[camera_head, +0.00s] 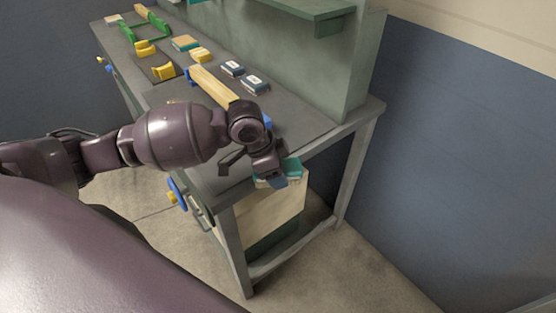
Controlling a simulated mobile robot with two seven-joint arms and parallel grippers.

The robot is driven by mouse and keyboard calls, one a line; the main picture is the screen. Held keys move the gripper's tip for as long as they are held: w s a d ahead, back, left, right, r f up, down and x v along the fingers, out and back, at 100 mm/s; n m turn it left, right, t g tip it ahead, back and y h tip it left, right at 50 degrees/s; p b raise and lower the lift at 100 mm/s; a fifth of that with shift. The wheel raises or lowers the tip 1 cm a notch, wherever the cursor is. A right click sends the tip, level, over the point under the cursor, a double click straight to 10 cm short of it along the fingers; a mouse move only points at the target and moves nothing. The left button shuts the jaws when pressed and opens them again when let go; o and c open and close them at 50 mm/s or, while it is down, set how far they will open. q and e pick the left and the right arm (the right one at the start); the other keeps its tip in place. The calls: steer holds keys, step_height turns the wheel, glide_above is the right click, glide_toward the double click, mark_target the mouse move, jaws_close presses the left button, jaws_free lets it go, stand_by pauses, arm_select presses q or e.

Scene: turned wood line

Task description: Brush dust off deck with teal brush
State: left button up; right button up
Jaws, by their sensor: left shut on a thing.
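My left gripper (262,172) reaches in from the left over the near right end of the grey bench top. It is shut on a teal block-like thing (291,167), which looks like the teal brush. The gripper hides part of it, and I cannot make out bristles. It is at the bench's near edge; whether it touches the surface I cannot tell. The grey deck (296,116) of the bench runs away to the upper left. I cannot make out dust on it. My right gripper is not in view.
A pale wood bar (213,84) lies between blue end pieces on the deck. Two dark-blue boxes (255,84), yellow blocks (163,72) and a green frame (150,27) stand farther back. A green back panel (300,50) with a shelf (290,8) bounds the rear. A pale bin (262,214) stands below.

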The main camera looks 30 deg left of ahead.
arm_select(q)
steer(key=s+d+f+n+t+y, duration=0.2)
steer(key=f+n, duration=0.5)
steer(key=n, duration=0.4)
steer(key=shift+s+d+f+y, duration=0.25)
steer(key=shift+s+d+y, duration=0.45)
steer(key=shift+y, duration=0.1)
steer(key=shift+w+d, duration=0.1)
steer(key=shift+d, duration=0.05)
